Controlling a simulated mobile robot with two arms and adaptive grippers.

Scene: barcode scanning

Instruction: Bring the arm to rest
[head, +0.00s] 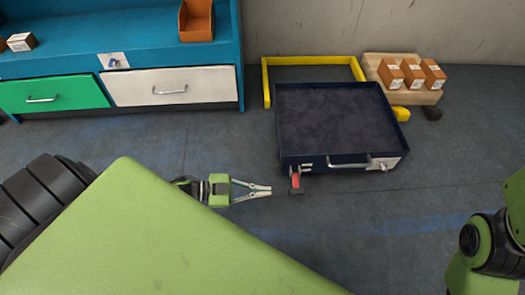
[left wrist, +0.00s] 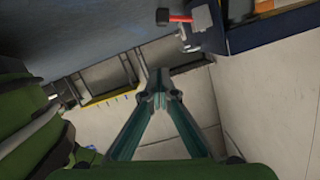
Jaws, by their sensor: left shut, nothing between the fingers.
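My left gripper (head: 262,190) is in the middle of the head view, over the dark floor. Its two thin fingers point right and are together, with nothing held between them. In the left wrist view the fingers (left wrist: 160,92) come together at their tips, also empty. The tips lie just left of a small red and black piece (head: 296,182) at the front of a dark blue open-topped tray (head: 340,160), with a small gap in the picture. My green arm hides much of the lower left. Some of my right arm shows at the right edge; its gripper does not show.
The tray has a front handle (head: 362,163). Behind it are a yellow frame (head: 310,60) and a tan board (head: 374,62) with three orange-brown boxes (head: 412,74). A blue bench (head: 90,62) with a green drawer (head: 50,95) and a white drawer (head: 170,87) stands upper left. Floor right of the tray is clear.

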